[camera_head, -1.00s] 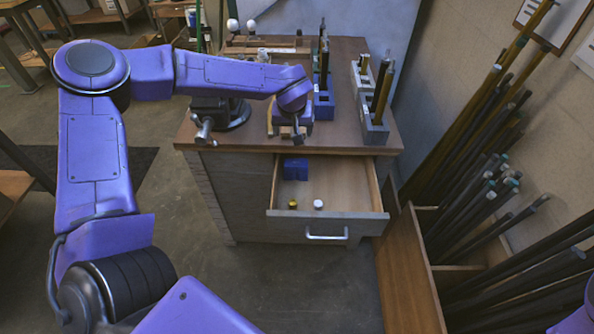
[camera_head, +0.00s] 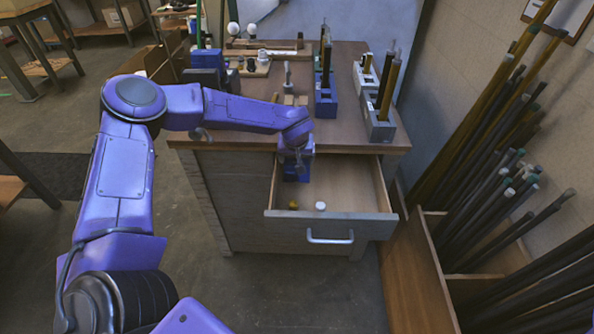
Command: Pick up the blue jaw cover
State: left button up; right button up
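A blue block (camera_head: 290,177), which looks like the jaw cover, lies in the back left of the open drawer (camera_head: 345,215). My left gripper (camera_head: 297,165) points down into the drawer right over this block and hides part of it. I cannot tell whether its fingers are open or around the block. Another blue piece (camera_head: 207,59) sits at the dark vise on the left of the bench top. My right gripper is not in view.
A yellow piece (camera_head: 293,205) and a white piece (camera_head: 320,206) lie near the drawer's front. Blue (camera_head: 326,98) and grey (camera_head: 379,128) holders with upright rods stand on the bench (camera_head: 345,139). A bin of dark rods stands at the right.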

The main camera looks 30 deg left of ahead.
pick_arm(q)
jog(key=x, duration=0.2)
jog(key=shift+w+f, duration=0.15)
jog(key=shift+f, duration=0.2)
jog(key=shift+r, duration=0.1)
jog(key=c, duration=0.8)
jog(key=shift+c, duration=0.2)
